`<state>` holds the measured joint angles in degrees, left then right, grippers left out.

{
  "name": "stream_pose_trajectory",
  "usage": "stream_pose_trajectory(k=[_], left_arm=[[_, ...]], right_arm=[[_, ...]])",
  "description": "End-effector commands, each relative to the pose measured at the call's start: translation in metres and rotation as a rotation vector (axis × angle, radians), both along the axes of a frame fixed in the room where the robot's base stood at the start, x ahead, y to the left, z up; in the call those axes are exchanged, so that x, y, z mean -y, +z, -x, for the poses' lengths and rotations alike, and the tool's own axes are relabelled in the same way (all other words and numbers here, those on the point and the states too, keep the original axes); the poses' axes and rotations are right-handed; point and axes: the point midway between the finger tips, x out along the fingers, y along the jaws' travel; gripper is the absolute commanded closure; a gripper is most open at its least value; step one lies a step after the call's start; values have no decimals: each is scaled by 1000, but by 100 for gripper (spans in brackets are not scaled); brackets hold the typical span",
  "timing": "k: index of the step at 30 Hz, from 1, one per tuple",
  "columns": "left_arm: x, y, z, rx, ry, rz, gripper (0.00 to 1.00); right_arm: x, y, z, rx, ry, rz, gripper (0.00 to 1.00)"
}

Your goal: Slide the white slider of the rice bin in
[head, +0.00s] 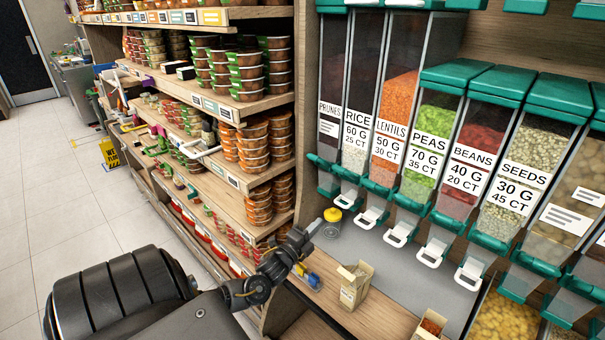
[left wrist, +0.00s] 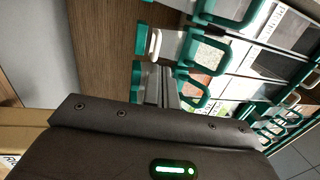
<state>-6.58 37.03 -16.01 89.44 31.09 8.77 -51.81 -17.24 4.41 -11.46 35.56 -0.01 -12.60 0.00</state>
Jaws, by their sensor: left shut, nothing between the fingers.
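The rice bin (head: 357,130) hangs in the row of clear dispensers, between the prunes and lentils bins. Its white slider (head: 346,201) sticks out below its green base. My left gripper (head: 314,227) is shut and empty, below and left of that slider and apart from it in the head view. In the left wrist view the shut fingers (left wrist: 160,80) point at the green bin bases. A white slider (left wrist: 154,45) shows just beyond the fingertips there; I cannot tell for sure which bin it belongs to. My right gripper is out of view.
Other white sliders stick out to the right, such as the lentils slider (head: 370,217). A yellow-lidded jar (head: 332,222) stands near my left gripper. An open carton (head: 354,286) stands on the counter. A shelf of food tubs (head: 255,165) is at the left.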

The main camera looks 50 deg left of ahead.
Motion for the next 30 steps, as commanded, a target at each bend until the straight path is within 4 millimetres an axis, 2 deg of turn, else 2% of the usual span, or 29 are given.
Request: stream_pose_trajectory(k=[1,6,12,27,29,30], left_arm=[[4,-7,10,-1,-5,0,100],[10,-10,35,0,-11,0,100],[12,-11,51,1,-10,0,100],[11,-11,55,1,-12,27,100],[11,-15,54,-9,-17,87,100],[8,-27,54,-42,-20,146,100]], right_arm=[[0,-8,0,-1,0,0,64],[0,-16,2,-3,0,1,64],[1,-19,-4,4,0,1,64],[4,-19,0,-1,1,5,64],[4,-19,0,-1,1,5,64],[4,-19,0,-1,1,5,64]])
